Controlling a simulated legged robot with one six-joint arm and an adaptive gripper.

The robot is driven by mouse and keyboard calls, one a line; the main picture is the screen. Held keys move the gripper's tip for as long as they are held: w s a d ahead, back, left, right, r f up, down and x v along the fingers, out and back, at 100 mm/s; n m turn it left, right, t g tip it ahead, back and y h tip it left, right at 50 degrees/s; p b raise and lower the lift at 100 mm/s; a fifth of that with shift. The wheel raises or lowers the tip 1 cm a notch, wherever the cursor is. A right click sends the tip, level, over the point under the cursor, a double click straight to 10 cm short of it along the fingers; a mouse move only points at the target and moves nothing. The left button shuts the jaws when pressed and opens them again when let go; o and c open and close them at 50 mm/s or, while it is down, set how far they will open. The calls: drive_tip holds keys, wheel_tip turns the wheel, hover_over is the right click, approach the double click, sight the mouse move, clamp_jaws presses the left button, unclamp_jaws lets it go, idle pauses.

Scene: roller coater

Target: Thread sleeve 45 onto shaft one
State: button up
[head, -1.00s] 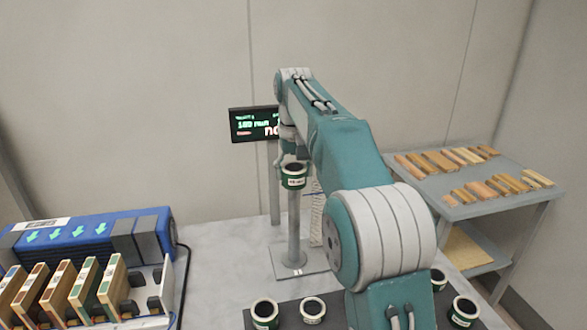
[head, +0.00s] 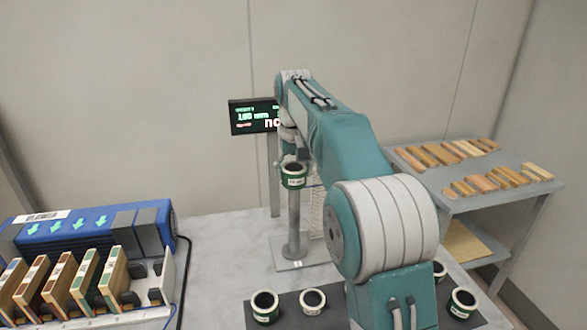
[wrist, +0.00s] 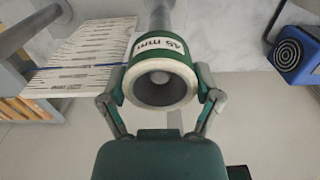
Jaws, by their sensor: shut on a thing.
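A green sleeve with white rims (head: 293,176) shows at the top of the upright grey shaft (head: 294,225) in the head view. The wrist view shows the same sleeve (wrist: 164,55), its white label reading "45 mm", with its open end toward the camera. My gripper (wrist: 163,97) is shut on it, one finger on each side. The shaft (wrist: 160,15) shows beyond the sleeve in the wrist view. A grey surface shows inside the bore; I cannot tell whether the shaft tip is in it. The shaft stands on a square base plate (head: 284,266).
Several other green-and-white sleeves (head: 313,301) stand on a dark mat (head: 290,322) in front. A blue machine (head: 90,235) and a rack of samples are at left. A display (head: 254,117) is behind the shaft. A shelf table (head: 470,205) with wooden pieces is at right.

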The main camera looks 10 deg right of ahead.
drive_tip(key=shift+f, duration=0.2)
drive_tip(key=o, duration=1)
drive_tip(key=shift+c, duration=0.2)
drive_tip(key=shift+r, duration=3.55)
